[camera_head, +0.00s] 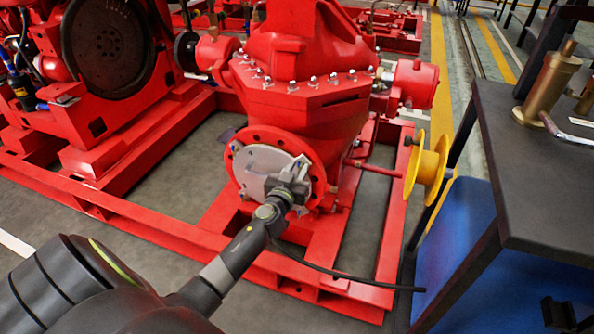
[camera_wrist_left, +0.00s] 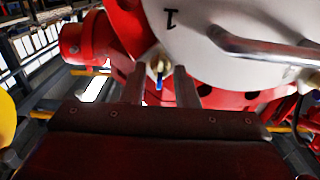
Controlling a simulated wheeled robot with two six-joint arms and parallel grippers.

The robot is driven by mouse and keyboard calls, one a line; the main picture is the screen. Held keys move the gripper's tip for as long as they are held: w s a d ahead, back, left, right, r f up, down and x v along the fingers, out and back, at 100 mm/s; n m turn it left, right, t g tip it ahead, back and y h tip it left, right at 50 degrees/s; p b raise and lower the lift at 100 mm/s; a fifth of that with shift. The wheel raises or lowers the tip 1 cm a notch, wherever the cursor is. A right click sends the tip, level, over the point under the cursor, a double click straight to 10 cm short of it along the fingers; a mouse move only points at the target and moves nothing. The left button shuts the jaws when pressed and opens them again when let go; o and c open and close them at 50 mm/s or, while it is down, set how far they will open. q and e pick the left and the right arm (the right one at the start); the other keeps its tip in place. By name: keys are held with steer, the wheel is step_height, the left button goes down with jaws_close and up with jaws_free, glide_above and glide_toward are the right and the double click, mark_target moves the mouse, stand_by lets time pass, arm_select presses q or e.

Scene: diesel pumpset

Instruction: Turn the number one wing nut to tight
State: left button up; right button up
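The white round cover plate (camera_head: 262,168) sits on the red flange of the pump; in the left wrist view the plate (camera_wrist_left: 205,60) bears an upside-down "1" and a bar handle (camera_wrist_left: 262,46). The number one wing nut (camera_wrist_left: 158,64), brassy with a blue tip, is at the plate's rim beside that mark. My left gripper (camera_head: 297,172) is in front of the plate's right side and hides part of it. In the left wrist view its two fingers (camera_wrist_left: 161,78) stand apart, one on each side of the nut, with gaps visible. A dark shape at the head view's bottom right may be my right gripper (camera_head: 568,314).
The red pump (camera_head: 310,95) and its red base frame (camera_head: 270,258) surround the plate. A yellow wheel-like part (camera_head: 428,168) is to the right. A dark table (camera_head: 545,185) with a brass fitting (camera_head: 547,88) stands at the right. Grey floor is clear at left.

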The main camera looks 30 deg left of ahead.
arm_select(q)
jaws_close()
